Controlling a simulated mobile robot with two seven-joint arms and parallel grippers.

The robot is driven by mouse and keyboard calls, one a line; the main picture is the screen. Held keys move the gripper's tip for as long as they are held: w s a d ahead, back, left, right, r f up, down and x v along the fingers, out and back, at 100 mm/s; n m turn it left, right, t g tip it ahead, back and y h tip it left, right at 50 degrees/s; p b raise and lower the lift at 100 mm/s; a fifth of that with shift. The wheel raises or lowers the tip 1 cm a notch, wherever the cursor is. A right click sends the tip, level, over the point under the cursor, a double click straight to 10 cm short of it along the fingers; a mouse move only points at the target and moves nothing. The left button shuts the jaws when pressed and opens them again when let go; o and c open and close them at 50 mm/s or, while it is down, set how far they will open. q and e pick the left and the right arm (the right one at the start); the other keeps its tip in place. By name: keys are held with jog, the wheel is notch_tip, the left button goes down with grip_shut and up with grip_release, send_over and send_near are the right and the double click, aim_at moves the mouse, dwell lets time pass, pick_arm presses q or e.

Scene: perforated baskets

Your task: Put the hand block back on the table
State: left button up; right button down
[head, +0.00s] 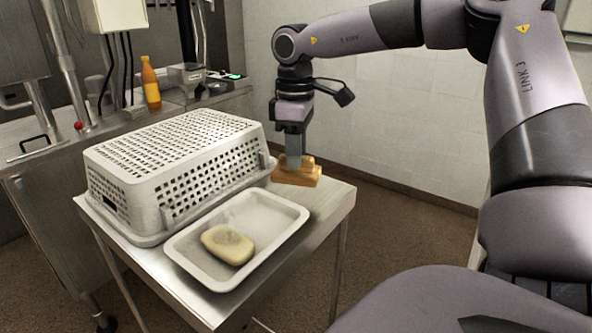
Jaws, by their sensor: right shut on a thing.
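The hand block (297,177) is a small tan wooden block with a raised top part. It is at the far right corner of the steel table (325,205), beside the white tray and the basket. My right gripper (293,160) comes down from above and is shut on its upper part. The block looks level and at or just above the table top; I cannot tell if it touches. The gripper hides part of the block's top. My left gripper is not in view.
An upside-down white perforated basket (180,160) covers the left of the table. A white tray (285,215) in front holds a pale yellowish oval piece (228,244). An orange bottle (150,82) stands on the counter behind. A narrow strip at the table's right is clear.

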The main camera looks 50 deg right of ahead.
aim_at(296, 172)
jog(key=shift+f, duration=2.25)
jog(key=shift+f, duration=0.15)
jog(key=c, duration=0.9)
grip_release()
jog(key=shift+c, duration=0.2)
notch_tip(296, 172, up, 12)
jog(key=shift+r, duration=0.2)
jog(key=shift+a+f, duration=0.1)
